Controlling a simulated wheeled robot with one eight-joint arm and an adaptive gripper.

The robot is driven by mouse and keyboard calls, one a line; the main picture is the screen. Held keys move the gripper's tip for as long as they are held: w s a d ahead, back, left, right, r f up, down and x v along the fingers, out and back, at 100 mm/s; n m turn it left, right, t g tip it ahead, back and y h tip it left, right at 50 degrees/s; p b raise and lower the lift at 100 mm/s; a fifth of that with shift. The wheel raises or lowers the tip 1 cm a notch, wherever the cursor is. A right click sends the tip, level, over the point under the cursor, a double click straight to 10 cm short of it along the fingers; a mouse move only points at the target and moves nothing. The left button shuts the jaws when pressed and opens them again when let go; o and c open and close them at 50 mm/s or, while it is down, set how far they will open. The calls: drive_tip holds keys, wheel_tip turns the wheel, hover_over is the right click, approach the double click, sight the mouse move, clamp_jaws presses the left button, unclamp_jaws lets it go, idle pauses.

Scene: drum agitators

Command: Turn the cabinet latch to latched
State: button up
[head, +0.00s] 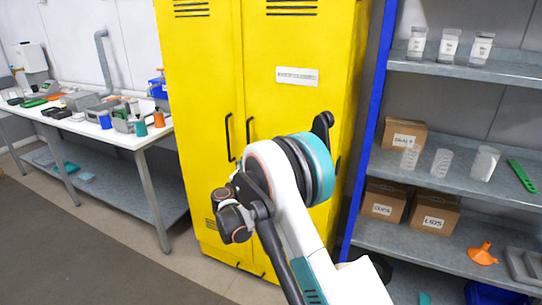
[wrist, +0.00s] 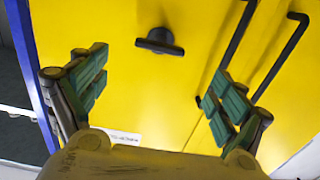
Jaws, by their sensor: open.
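The yellow cabinet (head: 205,75) stands in the middle of the head view with both doors shut. Its latch (wrist: 160,42), a dark bar on a round hub, shows in the wrist view near the top centre, lying nearly crosswise and slightly tilted. My arm hides the latch in the head view. My gripper (wrist: 160,92) is open and empty, its green-padded fingers spread wide. The latch appears beyond the fingertips, roughly midway between them and apart from both. A white label (wrist: 125,137) lies low in the wrist view.
Two black door handles (head: 229,138) stand left of my arm; they show at upper right in the wrist view (wrist: 280,58). A blue-posted shelf (head: 450,66) with jars and boxes is close on the right. A white workbench (head: 128,138) with tools stands at left.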

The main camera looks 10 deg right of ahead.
drive_tip(key=b+x, duration=0.2)
drive_tip(key=x, duration=0.8)
drive_tip(key=shift+w, duration=0.15)
drive_tip(key=shift+d, duration=0.1)
drive_tip(key=c, duration=1.1)
